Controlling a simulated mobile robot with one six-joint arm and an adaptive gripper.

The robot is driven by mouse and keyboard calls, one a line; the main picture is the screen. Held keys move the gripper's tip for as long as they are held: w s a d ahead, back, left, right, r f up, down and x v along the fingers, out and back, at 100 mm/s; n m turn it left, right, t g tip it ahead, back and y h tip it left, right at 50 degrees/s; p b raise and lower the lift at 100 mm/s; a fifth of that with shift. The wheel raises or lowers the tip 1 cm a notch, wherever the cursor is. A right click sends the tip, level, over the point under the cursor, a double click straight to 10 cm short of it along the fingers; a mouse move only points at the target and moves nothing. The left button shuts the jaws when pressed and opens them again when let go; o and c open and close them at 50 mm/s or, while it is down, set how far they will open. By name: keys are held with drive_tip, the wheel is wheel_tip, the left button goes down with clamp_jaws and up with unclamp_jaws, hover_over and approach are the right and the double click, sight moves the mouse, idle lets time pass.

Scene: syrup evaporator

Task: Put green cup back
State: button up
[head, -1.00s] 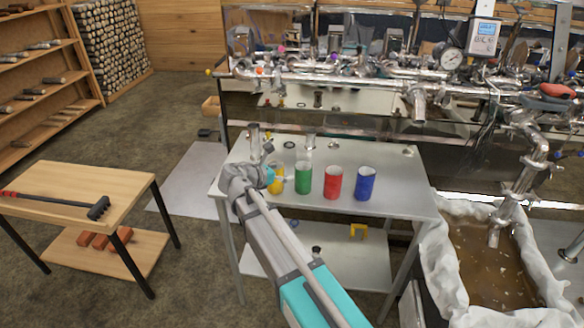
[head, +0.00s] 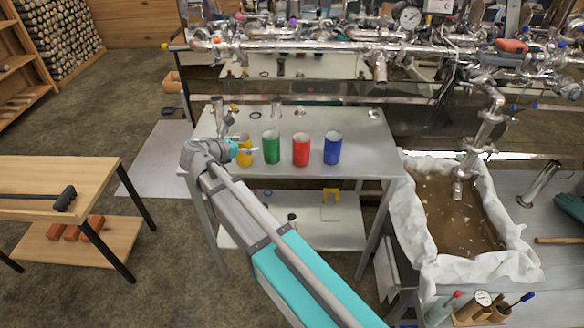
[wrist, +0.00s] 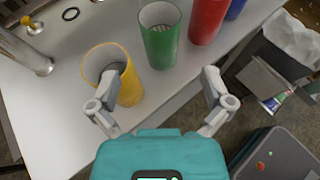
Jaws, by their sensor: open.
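The green cup (head: 271,148) stands upright in a row of cups on the metal table, between the yellow cup (head: 245,155) and the red cup (head: 301,150). In the wrist view the green cup (wrist: 161,42) is just beyond my gripper (wrist: 161,78), roughly between the fingertips, and not held. My gripper is open and empty. Its left finger overlaps the yellow cup (wrist: 129,88) in that view; I cannot tell whether they touch. In the head view my gripper (head: 238,148) is at the left end of the row and partly hides the yellow cup.
The blue cup (head: 332,148) ends the row on the right. The metal table (head: 375,140) has small fittings along its back. A cloth-lined basin (head: 425,260) of brown liquid is to the right. A wooden table (head: 85,170) with a black-headed tool stands left.

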drive_tip(key=s+d+f+m+g+y, duration=0.3)
drive_tip(key=s+d+m, duration=0.2)
drive_tip(key=d+m, duration=0.4)
drive_tip(key=s+d+f+m+g+y, duration=0.3)
drive_tip(key=s+d+m, duration=0.3)
drive_tip(key=d+m, duration=0.3)
drive_tip(key=s+d+f+m+g+y, duration=0.2)
drive_tip(key=s+d+f+m+g, duration=0.2)
drive_tip(key=d+m, duration=0.6)
drive_tip(key=shift+s+d+f+y, duration=0.4)
drive_tip(key=shift+s+d+f, duration=0.35)
drive_tip(key=shift+s+d, duration=0.45)
drive_tip(key=shift+r+p, duration=1.4)
